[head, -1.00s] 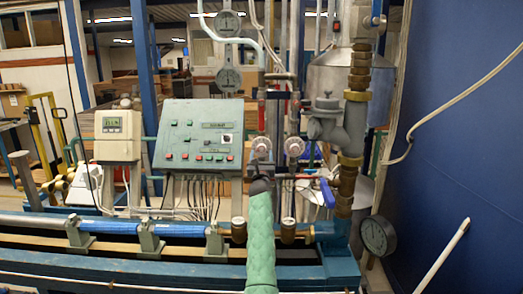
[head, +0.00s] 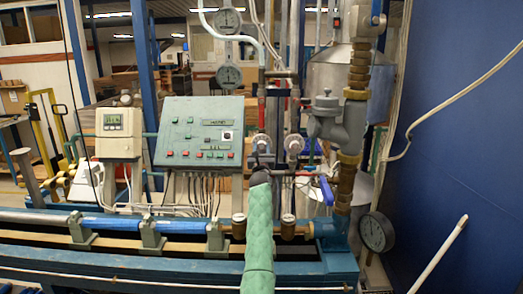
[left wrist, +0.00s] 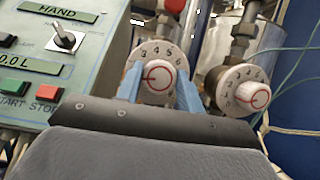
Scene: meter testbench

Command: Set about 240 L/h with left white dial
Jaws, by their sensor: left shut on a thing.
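The left white dial (head: 261,143) is on a pipe to the right of the control box. In the left wrist view its numbered face (left wrist: 160,53) shows above my fingers, and a red line on its white knob (left wrist: 159,76) points left. My left gripper (left wrist: 160,88) is shut on this knob, with one blue finger on each side. In the head view my left gripper (head: 261,160) is just below the dial, its fingers hard to make out. The right white dial (head: 294,144) stands beside it, untouched; it also shows in the left wrist view (left wrist: 243,91). My right gripper is not in view.
The green control box (head: 199,133) with buttons is to the left of the dials. A meter with a small display (head: 114,122) is farther left. A blue-handled valve (head: 327,190) and thick brass pipework (head: 347,176) are to the right.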

